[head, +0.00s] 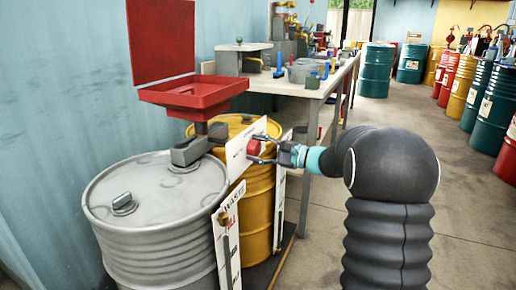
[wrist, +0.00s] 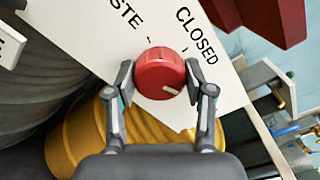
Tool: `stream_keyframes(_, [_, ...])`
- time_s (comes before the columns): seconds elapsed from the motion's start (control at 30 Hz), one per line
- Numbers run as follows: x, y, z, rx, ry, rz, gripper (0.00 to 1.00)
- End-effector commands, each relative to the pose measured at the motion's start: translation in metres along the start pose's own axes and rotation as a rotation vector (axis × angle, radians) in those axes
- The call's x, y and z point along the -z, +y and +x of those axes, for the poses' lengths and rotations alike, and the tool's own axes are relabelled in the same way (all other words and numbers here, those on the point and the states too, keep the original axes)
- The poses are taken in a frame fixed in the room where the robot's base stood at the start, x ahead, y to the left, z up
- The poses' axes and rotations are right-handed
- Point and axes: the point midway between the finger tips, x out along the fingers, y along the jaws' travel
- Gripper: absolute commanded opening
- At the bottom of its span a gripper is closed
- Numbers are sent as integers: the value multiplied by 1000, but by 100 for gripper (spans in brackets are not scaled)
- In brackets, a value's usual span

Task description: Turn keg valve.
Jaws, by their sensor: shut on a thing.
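The red round valve knob (head: 253,147) sits on a white panel (head: 236,160) in front of the yellow drum (head: 259,195). In the wrist view the knob (wrist: 160,68) fills the space between the jaws, and a short pale mark shows at its lower right. Lettering on the panel (wrist: 105,60) reads "STE", partly cut off, and "CLOSED" to the upper right of the knob. My gripper (head: 262,148) is shut on the knob, one finger on each side; in the wrist view its fingertips (wrist: 160,77) press the knob's left and right edges.
A grey drum (head: 150,235) stands at the left with a grey fitting (head: 196,147) and a red tray (head: 195,92) above. A "WASTE" sign (head: 231,220) hangs in front. A workbench (head: 315,88) stands behind. Coloured barrels line the right; the floor between is clear.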

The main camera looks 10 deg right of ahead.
Motion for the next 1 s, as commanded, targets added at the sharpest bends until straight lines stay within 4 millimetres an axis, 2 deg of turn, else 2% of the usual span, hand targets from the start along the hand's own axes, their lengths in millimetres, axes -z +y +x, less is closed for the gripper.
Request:
stream_keyframes(0.33, [0,0,0,0,0,4,18])
stream_keyframes(0.37, [0,0,0,0,0,4,58])
stream_keyframes(0.43, [0,0,0,0,0,4,75])
stream_keyframes(0.47, [0,0,0,0,0,4,78])
stream_keyframes(0.8, [0,0,-2,1,1,2,78])
stream_keyframes(1.0, [1,-1,-25,3,3,3,78])
